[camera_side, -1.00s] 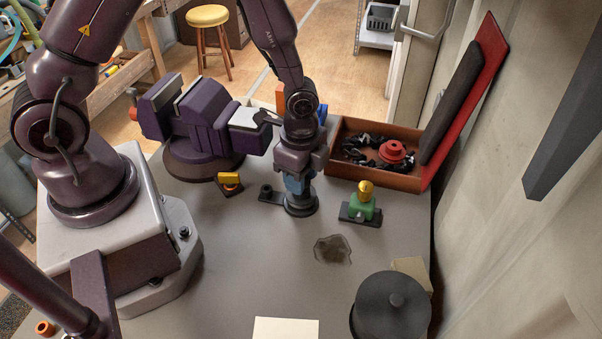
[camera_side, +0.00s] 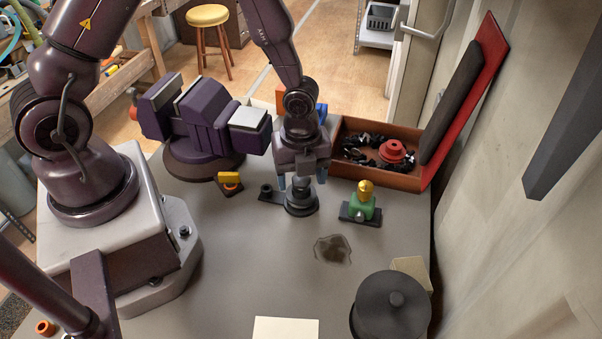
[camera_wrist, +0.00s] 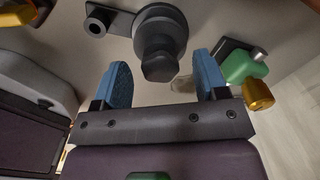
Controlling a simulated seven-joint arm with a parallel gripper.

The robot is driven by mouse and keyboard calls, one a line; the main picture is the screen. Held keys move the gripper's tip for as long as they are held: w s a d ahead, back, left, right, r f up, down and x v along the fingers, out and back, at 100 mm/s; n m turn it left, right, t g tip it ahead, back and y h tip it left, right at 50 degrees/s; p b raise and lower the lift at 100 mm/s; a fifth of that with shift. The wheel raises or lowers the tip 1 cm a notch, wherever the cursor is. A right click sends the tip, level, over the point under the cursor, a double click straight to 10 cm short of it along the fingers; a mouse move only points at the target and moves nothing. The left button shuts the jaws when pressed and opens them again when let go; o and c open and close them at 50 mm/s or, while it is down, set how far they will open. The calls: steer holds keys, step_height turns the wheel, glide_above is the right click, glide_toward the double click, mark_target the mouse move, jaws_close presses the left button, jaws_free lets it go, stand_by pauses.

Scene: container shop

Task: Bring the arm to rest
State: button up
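My gripper (camera_side: 303,180) is above the bench, just over a dark round-based piece with a knob on top (camera_side: 300,201). In the wrist view its two blue fingers (camera_wrist: 163,82) stand wide apart with nothing between their pads. The dark piece (camera_wrist: 160,40) shows just beyond the fingertips, its knob pointing toward the gap. It stands upright on the bench and has a flat arm with a ring beside it (camera_side: 268,193).
A green block with a brass knob (camera_side: 363,203) stands close on the right. A purple vise (camera_side: 205,125) is at left, an orange-topped piece (camera_side: 229,182) before it. An open red box (camera_side: 405,182) lies behind. A dark lidded pot (camera_side: 390,308) stands in front, beyond a dark stain (camera_side: 332,250).

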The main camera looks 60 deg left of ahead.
steer(key=shift+r, duration=3)
steer(key=shift+s+n, duration=0.15)
steer(key=shift+n, duration=0.45)
steer(key=s+a+r+n+t, duration=0.2)
steer(key=s+r+n, duration=0.4)
steer(key=r+n, duration=0.4)
steer(key=s+a+r+n+t, duration=0.2)
steer(key=s+r+n, duration=0.4)
steer(key=r+n, duration=0.4)
step_height(320, 180, up, 3)
steer(key=shift+s+r+t, duration=0.15)
steer(key=shift+r+t, duration=0.05)
steer(key=shift+t, duration=0.6)
